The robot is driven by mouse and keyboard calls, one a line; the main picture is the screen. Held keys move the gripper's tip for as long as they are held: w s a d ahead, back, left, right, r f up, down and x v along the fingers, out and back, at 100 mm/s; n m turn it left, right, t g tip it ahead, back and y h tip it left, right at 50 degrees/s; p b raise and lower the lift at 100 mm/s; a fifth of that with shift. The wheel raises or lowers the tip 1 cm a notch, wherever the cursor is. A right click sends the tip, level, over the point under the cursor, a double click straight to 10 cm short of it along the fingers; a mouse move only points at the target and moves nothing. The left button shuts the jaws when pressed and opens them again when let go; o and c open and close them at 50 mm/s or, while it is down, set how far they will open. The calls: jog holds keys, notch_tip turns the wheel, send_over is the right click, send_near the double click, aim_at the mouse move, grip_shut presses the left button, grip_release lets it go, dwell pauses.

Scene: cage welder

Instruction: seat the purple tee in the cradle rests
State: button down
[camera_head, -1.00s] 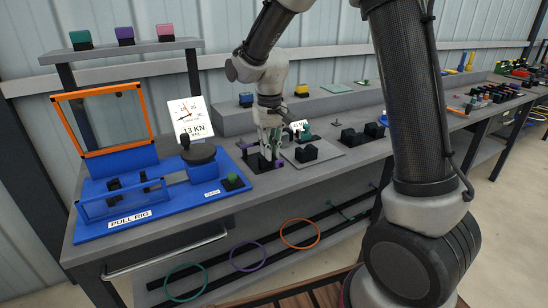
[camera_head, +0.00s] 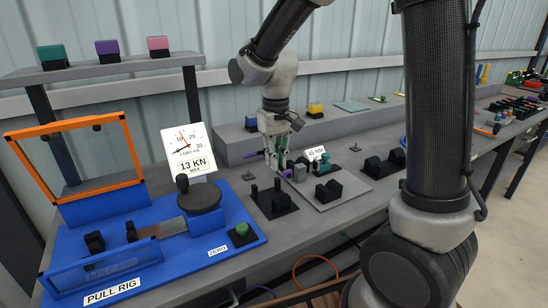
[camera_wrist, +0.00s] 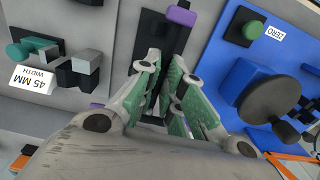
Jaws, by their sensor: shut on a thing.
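My gripper (camera_head: 280,172), with green-padded fingers, is shut on the purple tee (camera_head: 253,154). One purple part sticks out left of the fingers and another shows at their right. In the wrist view, a purple end (camera_wrist: 181,16) shows beyond the fingertips (camera_wrist: 170,82), and a bit of purple shows at the left; the fingers hide its middle. The dark cradle (camera_head: 272,203) with upright rests stands on the bench, below the gripper in the head view. The tee appears above or behind the rests, apart from them; the exact gap is unclear.
The blue pull rig (camera_head: 150,255) with its dial and orange frame stands left of the cradle. Right of it, a grey plate (camera_head: 325,203) holds black blocks, a grey block (camera_head: 300,173) and a "45 MM" sign (camera_head: 316,153). A raised shelf runs behind.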

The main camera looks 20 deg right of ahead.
jog(key=shift+f, duration=0.1)
jog(key=shift+f, duration=2.8)
jog(key=shift+f, duration=1.25)
jog(key=c, duration=1.5)
grip_release()
jog(key=shift+f, duration=0.1)
jog(key=shift+o, duration=0.2)
notch_tip(320, 180, up, 12)
jog(key=shift+r, duration=0.1)
